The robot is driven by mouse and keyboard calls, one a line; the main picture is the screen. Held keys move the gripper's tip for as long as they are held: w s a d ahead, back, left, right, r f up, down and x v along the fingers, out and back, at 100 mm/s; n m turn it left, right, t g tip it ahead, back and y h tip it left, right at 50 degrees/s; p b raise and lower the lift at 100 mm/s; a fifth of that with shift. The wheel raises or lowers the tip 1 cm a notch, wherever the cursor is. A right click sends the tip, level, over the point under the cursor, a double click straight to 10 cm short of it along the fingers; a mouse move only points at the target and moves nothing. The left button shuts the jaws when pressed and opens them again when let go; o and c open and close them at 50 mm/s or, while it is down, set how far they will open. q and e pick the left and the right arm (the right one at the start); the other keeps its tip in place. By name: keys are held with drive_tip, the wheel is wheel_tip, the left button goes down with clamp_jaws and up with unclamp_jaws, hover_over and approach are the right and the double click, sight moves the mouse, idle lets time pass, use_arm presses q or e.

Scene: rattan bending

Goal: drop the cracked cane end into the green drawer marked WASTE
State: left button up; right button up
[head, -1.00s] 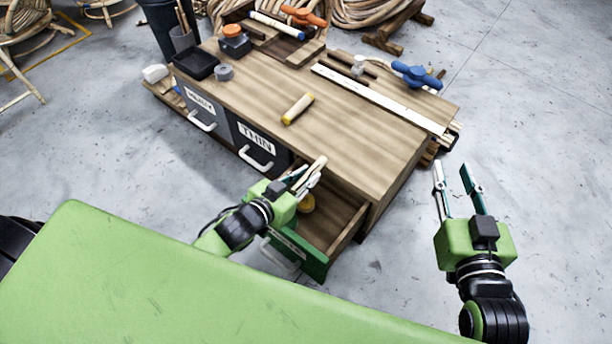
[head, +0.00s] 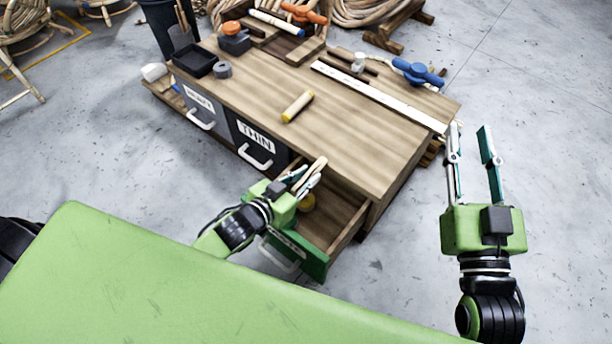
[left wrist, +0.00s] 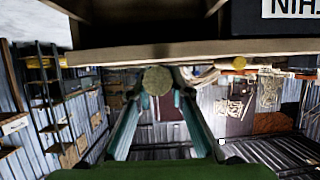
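The green drawer (head: 314,262) at the near side of the wooden workbench is pulled open. My left gripper (head: 306,180) is over the open drawer, shut on a short pale cane end (head: 319,164) that points up toward the bench edge. In the left wrist view the cane end (left wrist: 157,81) shows end-on as a round face between the fingertips. Any crack cannot be made out. My right gripper (head: 470,148) is open and empty, off the bench's right side above the floor.
The workbench top (head: 370,150) holds a yellow-ended cylinder (head: 298,107), a long white rule (head: 375,96), a blue clamp (head: 418,73) and a black tray (head: 195,60). A dark drawer marked THIN (head: 257,142) is shut beside the green one. Floor at right is clear.

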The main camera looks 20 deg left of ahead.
use_arm(q)
drive_tip(key=o, duration=0.4)
drive_tip(key=shift+c, duration=0.2)
drive_tip(key=v, duration=1.2)
